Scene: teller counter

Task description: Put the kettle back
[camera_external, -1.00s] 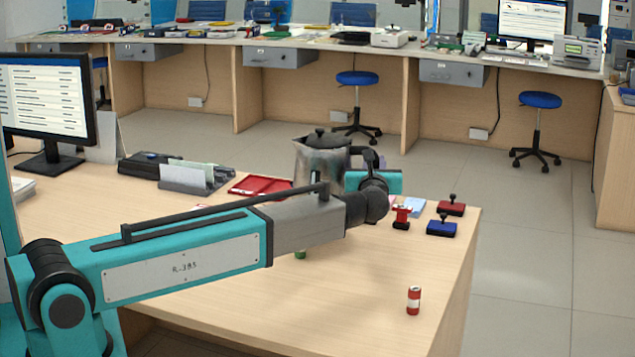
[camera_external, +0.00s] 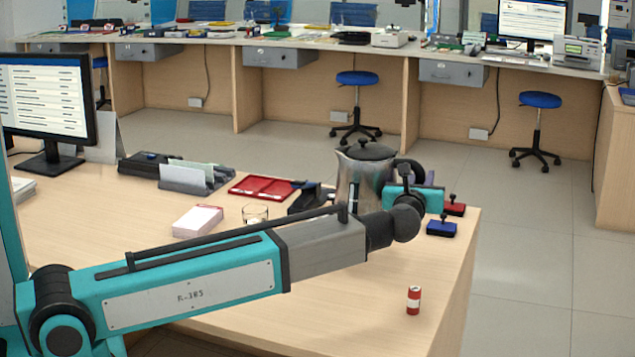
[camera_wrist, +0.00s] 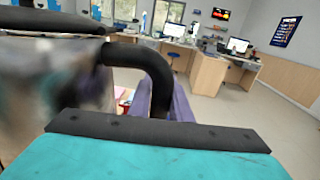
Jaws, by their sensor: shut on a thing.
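The metal kettle (camera_external: 364,180) has a dark lid and a black handle, and it stands upright above the right part of the counter in the external view. My gripper (camera_external: 424,185) is at the handle, on the kettle's right side, and is shut on it. In the wrist view, the kettle's metal body (camera_wrist: 60,85) fills the left and its black handle (camera_wrist: 150,70) curves down behind my gripper (camera_wrist: 155,128). My arm hides the kettle's lower part, so I cannot tell whether its base touches the counter.
A red can (camera_external: 413,300) stands near the front right edge. A red tray (camera_external: 265,187), a glass (camera_external: 255,214) and a paper stack (camera_external: 198,221) lie to the left.

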